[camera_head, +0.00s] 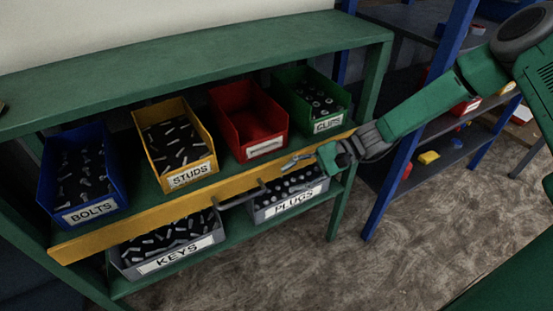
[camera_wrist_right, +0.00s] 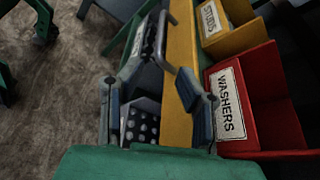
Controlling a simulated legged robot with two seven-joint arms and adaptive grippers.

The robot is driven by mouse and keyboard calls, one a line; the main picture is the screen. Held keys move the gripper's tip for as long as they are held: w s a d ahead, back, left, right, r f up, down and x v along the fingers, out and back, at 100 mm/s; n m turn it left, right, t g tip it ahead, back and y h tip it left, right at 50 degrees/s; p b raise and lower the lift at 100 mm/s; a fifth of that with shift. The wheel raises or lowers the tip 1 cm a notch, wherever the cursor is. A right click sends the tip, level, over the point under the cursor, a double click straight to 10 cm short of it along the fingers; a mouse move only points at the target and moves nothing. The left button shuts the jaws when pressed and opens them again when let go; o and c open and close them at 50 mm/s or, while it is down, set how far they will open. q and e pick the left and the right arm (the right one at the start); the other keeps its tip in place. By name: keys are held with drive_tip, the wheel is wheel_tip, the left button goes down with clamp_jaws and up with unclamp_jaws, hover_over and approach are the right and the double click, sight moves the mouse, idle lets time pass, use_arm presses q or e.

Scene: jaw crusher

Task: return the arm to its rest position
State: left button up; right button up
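My right arm comes in from the right in the head view. Its gripper (camera_head: 296,161) is in front of the shelf, close to the yellow front board (camera_head: 105,234) and below the red bin (camera_head: 248,114). In the right wrist view the two fingers of this gripper (camera_wrist_right: 157,105) stand wide apart, with nothing held between them. The yellow board (camera_wrist_right: 181,45) and a grey handle (camera_wrist_right: 163,42) show beyond the fingers. I cannot tell whether the right finger touches the board. My left gripper is not in view.
The green shelf (camera_head: 190,67) holds blue bolts (camera_head: 80,178), yellow studs (camera_head: 175,144) and green clips (camera_head: 312,101) bins above, and grey keys (camera_head: 165,246) and plugs (camera_head: 288,194) bins below. The red washers bin (camera_wrist_right: 245,100) looks empty. A blue-post rack (camera_head: 387,184) stands right; the floor (camera_head: 420,240) in front is clear.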

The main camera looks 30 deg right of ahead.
drive_tip(key=s+a+f+n+g+h, duration=0.2)
drive_tip(key=s+f+n+g+h, duration=0.15)
drive_tip(key=s+f, duration=0.35)
drive_tip(key=s+a+f+n+g+h, duration=0.2)
drive_tip(key=s+f+h, duration=0.3)
drive_tip(key=s, duration=0.4)
drive_tip(key=s+d+n+t+h+p, duration=0.1)
drive_tip(key=s+d+n+t+h, duration=0.2)
drive_tip(key=s+d+n+h, duration=0.2)
drive_tip(key=s+n, duration=0.3)
drive_tip(key=s, duration=0.1)
drive_tip(key=shift+s+d+f+p, duration=0.15)
drive_tip(key=shift+d+f+p, duration=0.1)
drive_tip(key=shift+p, duration=0.05)
drive_tip(key=shift+h, duration=0.25)
